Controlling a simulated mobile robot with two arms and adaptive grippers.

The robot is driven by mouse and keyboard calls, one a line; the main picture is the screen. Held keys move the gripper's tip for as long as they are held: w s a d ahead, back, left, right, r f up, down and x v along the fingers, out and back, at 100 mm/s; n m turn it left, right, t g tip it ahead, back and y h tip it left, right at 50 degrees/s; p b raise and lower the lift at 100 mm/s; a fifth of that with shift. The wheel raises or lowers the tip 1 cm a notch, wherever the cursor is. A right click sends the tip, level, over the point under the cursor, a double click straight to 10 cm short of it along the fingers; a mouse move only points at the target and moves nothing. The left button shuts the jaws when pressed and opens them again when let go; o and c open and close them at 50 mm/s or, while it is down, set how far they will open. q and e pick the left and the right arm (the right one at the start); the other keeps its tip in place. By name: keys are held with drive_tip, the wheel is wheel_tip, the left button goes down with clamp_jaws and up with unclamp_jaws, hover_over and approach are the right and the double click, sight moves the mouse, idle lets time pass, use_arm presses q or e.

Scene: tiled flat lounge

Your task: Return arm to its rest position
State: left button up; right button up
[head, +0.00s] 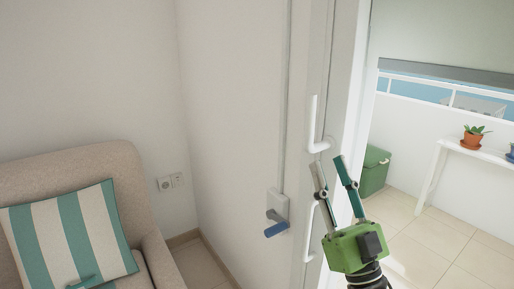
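My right gripper (326,162) reaches up from the bottom right, with a green body and two slim fingers. The fingers stand apart with nothing visible between them, in front of the open doorway and beside the white door frame (343,110). The tips appear close to a white pull handle (314,125) in the picture; I cannot tell whether they touch it. My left gripper is not recognisable in view.
A grey lever with a blue grip (276,229) sits left of the frame. A beige armchair (140,200) with a striped cushion (75,235) stands left. Beyond the doorway are a green box (374,172), a white table (438,160), a potted plant (472,139) and bare tiles (430,240).

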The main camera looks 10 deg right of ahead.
drive_tip(key=a+f+g, duration=0.2)
drive_tip(key=f+g, duration=0.2)
drive_tip(key=f, duration=0.5)
drive_tip(key=a+f+g+h, duration=0.15)
drive_tip(key=f+g, duration=0.25)
drive_tip(key=f, duration=0.5)
drive_tip(key=a+f+g+y, duration=0.15)
drive_tip(key=f+g, duration=0.25)
drive_tip(key=f, duration=0.5)
drive_tip(key=s+f+g+h, duration=0.4)
drive_tip(key=s+f+g, duration=0.8)
drive_tip(key=s+f, duration=0.85)
drive_tip(key=s+f+g, duration=0.1)
drive_tip(key=s+f, duration=0.1)
drive_tip(key=f, duration=1)
drive_tip(key=s+f, duration=0.2)
drive_tip(key=f, duration=0.9)
drive_tip(key=s+d+f+g+p, duration=0.1)
drive_tip(key=s+d+f, duration=0.1)
drive_tip(key=s+f, duration=1.4)
drive_tip(key=shift+s+d+f+n, duration=0.15)
drive_tip(key=shift+s+d+n, duration=0.15)
drive_tip(key=shift+s+n, duration=0.15)
